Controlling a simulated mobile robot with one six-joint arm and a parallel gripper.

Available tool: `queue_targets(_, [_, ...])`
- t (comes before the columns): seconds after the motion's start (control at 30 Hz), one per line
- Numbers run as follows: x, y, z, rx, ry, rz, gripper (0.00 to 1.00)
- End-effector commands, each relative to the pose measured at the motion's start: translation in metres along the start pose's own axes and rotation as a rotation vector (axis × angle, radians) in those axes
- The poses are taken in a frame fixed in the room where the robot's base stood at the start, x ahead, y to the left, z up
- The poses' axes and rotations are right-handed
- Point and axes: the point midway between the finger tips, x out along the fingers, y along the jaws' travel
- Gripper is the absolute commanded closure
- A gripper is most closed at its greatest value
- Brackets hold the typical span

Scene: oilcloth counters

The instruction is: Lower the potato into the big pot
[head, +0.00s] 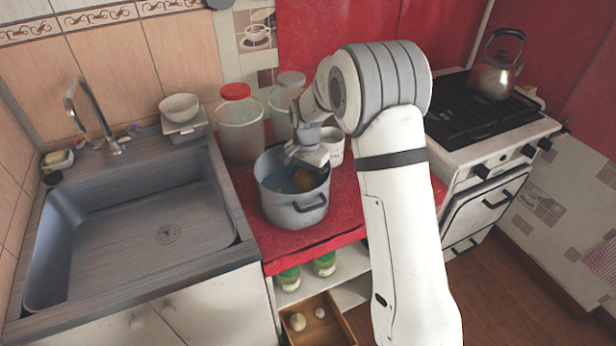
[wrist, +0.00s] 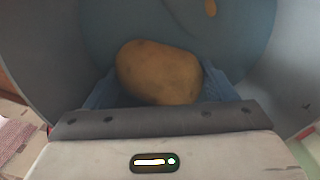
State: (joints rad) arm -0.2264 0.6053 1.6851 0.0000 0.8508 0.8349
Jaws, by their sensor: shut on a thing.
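The big pot (head: 293,212) is grey metal with side handles and stands on the red oilcloth counter, left of my arm. My gripper (head: 306,172) points down into the pot's mouth. The potato (wrist: 158,73) is brown and oval, and shows between the blue finger pads in the wrist view. My gripper is shut on it, inside the pot's walls (wrist: 40,50). In the head view the potato is mostly hidden by the gripper and the pot. I cannot tell whether it touches the pot's bottom.
Lidded jars (head: 240,125) and a white mug (head: 333,146) stand behind the pot. The sink (head: 150,225) is at the left. The stove (head: 475,120) with a kettle (head: 496,70) is at the right. An open drawer (head: 335,320) holds small pale items below.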

Motion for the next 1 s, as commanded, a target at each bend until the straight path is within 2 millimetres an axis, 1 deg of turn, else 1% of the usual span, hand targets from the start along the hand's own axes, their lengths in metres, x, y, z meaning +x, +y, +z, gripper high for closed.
queue_targets(0.03, [0.000,0.000,0.000,0.000,0.000,0.000,0.21])
queue_targets(0.3, [0.000,0.001,0.000,0.000,-0.001,0.001,0.00])
queue_targets(0.57, [0.001,0.001,0.000,0.001,-0.001,0.003,0.00])
queue_targets(0.67, [-0.002,0.001,-0.001,0.001,-0.001,0.002,0.00])
queue_targets(0.77, [-0.013,0.000,-0.001,0.001,0.002,0.000,0.00])
queue_targets(1.0, [-0.055,-0.001,-0.001,0.000,0.003,-0.001,0.00])
